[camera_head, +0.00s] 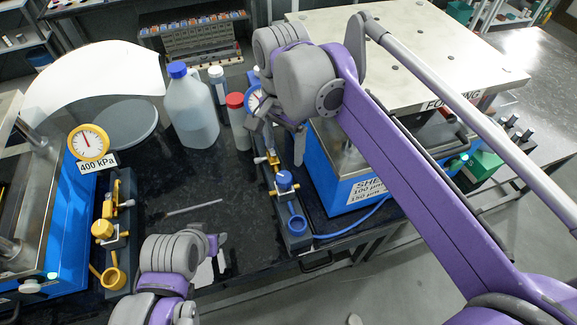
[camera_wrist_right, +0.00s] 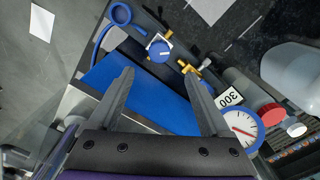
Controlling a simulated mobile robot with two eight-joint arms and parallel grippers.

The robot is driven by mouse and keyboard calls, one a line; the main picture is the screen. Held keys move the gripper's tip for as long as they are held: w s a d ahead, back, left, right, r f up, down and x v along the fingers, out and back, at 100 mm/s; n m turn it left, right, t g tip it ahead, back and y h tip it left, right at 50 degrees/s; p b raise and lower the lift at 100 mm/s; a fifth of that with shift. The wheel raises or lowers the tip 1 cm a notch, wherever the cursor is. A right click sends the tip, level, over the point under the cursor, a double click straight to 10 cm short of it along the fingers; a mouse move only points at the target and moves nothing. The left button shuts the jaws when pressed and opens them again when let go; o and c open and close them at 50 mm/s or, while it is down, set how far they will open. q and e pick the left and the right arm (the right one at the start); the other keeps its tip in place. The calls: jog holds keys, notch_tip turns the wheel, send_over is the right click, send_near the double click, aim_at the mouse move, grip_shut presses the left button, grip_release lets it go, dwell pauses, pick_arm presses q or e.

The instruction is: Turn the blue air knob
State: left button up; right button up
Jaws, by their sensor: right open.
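The blue air knob (camera_head: 285,180) sits on a dark valve block beside the blue machine at center. In the right wrist view the blue knob (camera_wrist_right: 159,50) shows just beyond the fingertips, between their lines. My right gripper (camera_head: 277,140) is above the far part of that block and partly hidden by its own wrist. In the right wrist view my right gripper (camera_wrist_right: 159,73) is open and empty, with its fingers apart and not touching the knob. My left gripper (camera_head: 216,252) is low at the table's front, and its fingers are too unclear to judge.
A yellow knob (camera_head: 102,229) is on another valve block at left. A blue ring (camera_head: 297,225) and hose lie near the blue knob. A pressure gauge (camera_wrist_right: 240,130), a white jug (camera_head: 190,112) and a red-capped bottle (camera_head: 237,120) stand close by. The middle tabletop is mostly clear.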

aim_at(284, 176)
notch_tip(284, 176, down, 10)
jog(key=shift+s+r, duration=0.1)
jog(key=shift+s, duration=0.05)
dwell(0.3)
grip_shut()
